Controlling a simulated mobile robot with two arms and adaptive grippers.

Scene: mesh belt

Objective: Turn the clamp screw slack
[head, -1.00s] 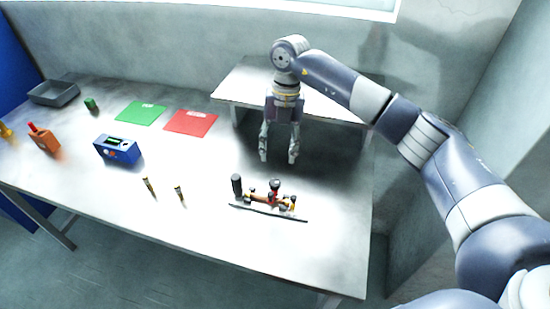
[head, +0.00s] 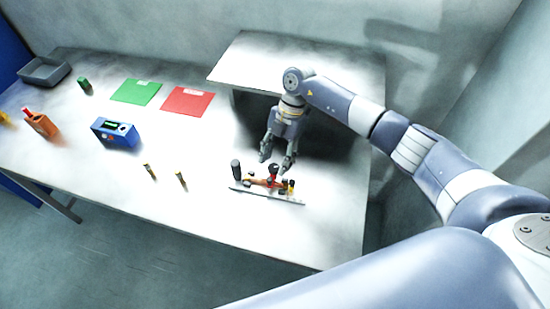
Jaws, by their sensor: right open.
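A small fixture on a grey base strip (head: 262,196) lies on the table in the head view. It carries an orange-brown bar (head: 256,181), a red clamp part with a black knob (head: 273,170), which looks like the clamp screw, and small yellow and black pieces at its right end. A dark upright cylinder (head: 236,169) stands at its left end. My right gripper (head: 275,163) points down just behind and above the clamp, its fingers apart and nothing visible between them. I cannot tell whether a fingertip touches the knob. My left gripper is out of view.
A raised white shelf (head: 300,60) stands behind my right gripper. Left on the table are two small upright pieces (head: 181,180), a blue device (head: 116,134), red (head: 188,101) and green (head: 136,91) mats, an orange holder (head: 42,125) and a grey tray (head: 44,72). The front right table is clear.

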